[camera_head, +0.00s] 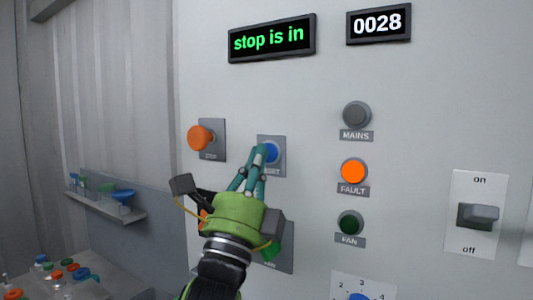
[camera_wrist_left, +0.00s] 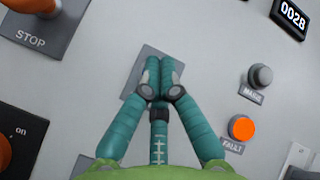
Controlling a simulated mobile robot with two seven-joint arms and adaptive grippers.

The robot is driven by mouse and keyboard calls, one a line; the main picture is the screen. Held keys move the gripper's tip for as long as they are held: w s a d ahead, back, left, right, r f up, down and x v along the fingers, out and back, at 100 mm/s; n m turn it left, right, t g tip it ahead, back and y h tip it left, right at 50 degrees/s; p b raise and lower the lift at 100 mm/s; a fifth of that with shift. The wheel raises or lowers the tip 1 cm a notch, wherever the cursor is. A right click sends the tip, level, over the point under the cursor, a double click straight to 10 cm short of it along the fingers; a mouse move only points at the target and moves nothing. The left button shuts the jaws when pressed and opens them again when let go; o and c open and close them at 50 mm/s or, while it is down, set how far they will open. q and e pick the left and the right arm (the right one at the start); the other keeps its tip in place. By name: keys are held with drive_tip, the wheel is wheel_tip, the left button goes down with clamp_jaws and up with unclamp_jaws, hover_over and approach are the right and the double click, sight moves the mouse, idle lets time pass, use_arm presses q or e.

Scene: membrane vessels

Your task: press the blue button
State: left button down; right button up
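The blue button (camera_head: 271,152) sits on a grey plate marked RESET, partly covered by my fingers in the head view. My left gripper (camera_head: 261,150) is in front of it, its teal fingertips together over the button's left side. In the left wrist view the closed fingertips (camera_wrist_left: 166,64) cover the middle of the grey plate (camera_wrist_left: 138,75), and the button is hidden behind them. I cannot tell whether the tips touch the button. Nothing shows between the fingers. My right gripper is not in view.
An orange STOP knob (camera_head: 200,138) stands out to the left. A green display (camera_head: 272,38) reads "stop is in". The MAINS lamp (camera_head: 356,115), lit orange FAULT lamp (camera_head: 353,171) and FAN lamp (camera_head: 350,223) are at right, with an on/off switch (camera_head: 478,215) beyond.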

use_arm(q)
drive_tip(key=shift+w, duration=0.1)
idle(0.6)
drive_tip(key=shift+s+a, duration=0.4)
drive_tip(key=shift+s, duration=0.2)
drive_tip(key=s+a, duration=0.1)
drive_tip(key=s, duration=0.1)
drive_tip(key=s+a+p, duration=0.1)
drive_tip(key=s+a, duration=0.1)
idle(0.4)
drive_tip(key=shift+f, duration=0.1)
idle(0.4)
